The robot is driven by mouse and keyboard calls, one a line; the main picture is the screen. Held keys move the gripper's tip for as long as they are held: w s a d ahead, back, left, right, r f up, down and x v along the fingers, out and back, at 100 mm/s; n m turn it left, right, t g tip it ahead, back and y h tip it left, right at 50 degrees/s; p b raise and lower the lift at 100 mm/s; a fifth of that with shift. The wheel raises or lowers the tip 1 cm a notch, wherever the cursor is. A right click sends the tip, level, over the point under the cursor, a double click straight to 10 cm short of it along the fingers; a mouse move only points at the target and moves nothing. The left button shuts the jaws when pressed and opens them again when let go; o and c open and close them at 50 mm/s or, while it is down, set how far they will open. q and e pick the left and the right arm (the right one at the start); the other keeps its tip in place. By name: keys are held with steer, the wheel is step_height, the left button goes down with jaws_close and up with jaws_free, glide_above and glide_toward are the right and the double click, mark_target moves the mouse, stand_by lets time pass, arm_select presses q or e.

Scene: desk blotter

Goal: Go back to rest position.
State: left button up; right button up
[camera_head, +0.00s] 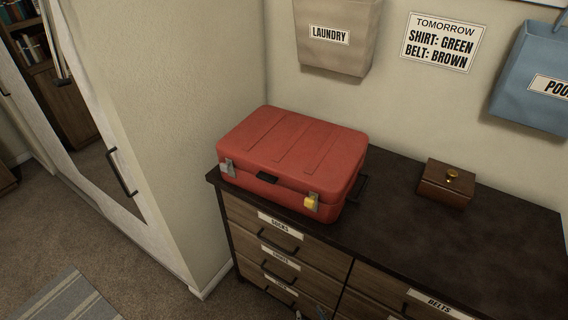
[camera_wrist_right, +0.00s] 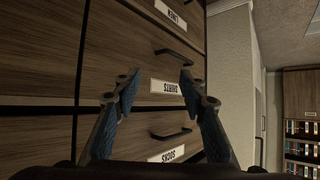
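My right gripper (camera_wrist_right: 158,78) is open in the right wrist view. Its two blue-padded fingers are apart with nothing between them, in front of the closed drawers of a wooden dresser (camera_wrist_right: 125,50). That view shows the drawer labels upside down. In the head view, only a small part of my right gripper (camera_head: 322,312) shows at the bottom edge, low in front of the dresser (camera_head: 345,270). My left gripper is in neither view.
A closed red suitcase (camera_head: 290,150) and a small brown box (camera_head: 446,184) stand on the dresser top. A laundry bag (camera_head: 335,55), a note (camera_head: 440,42) and a blue bag (camera_head: 525,90) are on the wall. Carpeted floor (camera_head: 110,265) is open at left.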

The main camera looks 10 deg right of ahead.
steer(key=s+d+f+g, duration=0.2)
steer(key=s+f, duration=0.4)
steer(key=s, duration=0.5)
steer(key=s+d+f+n+g, duration=0.1)
steer(key=s+d+f+g, duration=0.2)
steer(key=s, duration=0.8)
steer(key=s+d+f+g+h, duration=0.1)
steer(key=s+d+f+g, duration=0.2)
steer(key=s+f, duration=0.6)
steer(key=s+g, duration=0.2)
steer(key=shift+s+d+f+n, duration=0.15)
steer(key=shift+s+d+n, duration=0.1)
steer(key=shift+s+n, duration=0.05)
stand_by(1.4)
